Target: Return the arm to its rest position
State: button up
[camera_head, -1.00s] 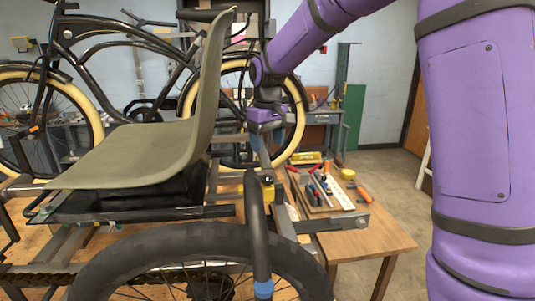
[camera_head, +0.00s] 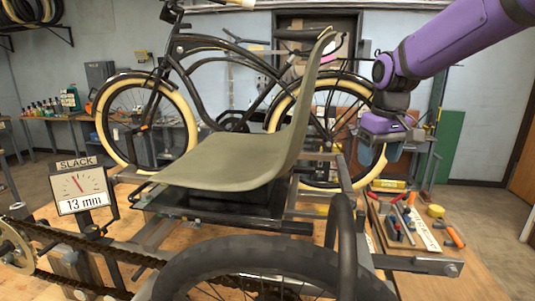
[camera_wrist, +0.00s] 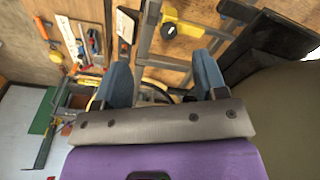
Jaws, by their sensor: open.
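My purple arm reaches in from the upper right of the head view. My gripper (camera_head: 380,155) hangs beyond the seat's right side, with its blue fingers pointing down. In the wrist view my gripper (camera_wrist: 163,80) shows two blue fingers spread apart with nothing between them. The trike frame's olive seat (camera_head: 225,155) stands left of the gripper and apart from it. A black tyre (camera_head: 265,270) is in front of the seat.
A tool tray (camera_head: 410,225) with several hand tools lies right of the trike on the wooden table. A slack gauge (camera_head: 82,190) reading 13 mm stands at the left. A black bicycle (camera_head: 140,110) is behind. Floor shows at the right.

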jog(key=s+d+m+t, duration=0.1)
jog(key=s+d+t, duration=0.1)
jog(key=s, duration=1.1)
jog(key=s+d+r+m+t, duration=0.1)
jog(key=s+d+m+t, duration=0.1)
jog(key=s, duration=1)
jog(key=shift+s+d+r, duration=0.15)
jog(key=shift+s+d, duration=0.25)
jog(key=shift+s, duration=0.1)
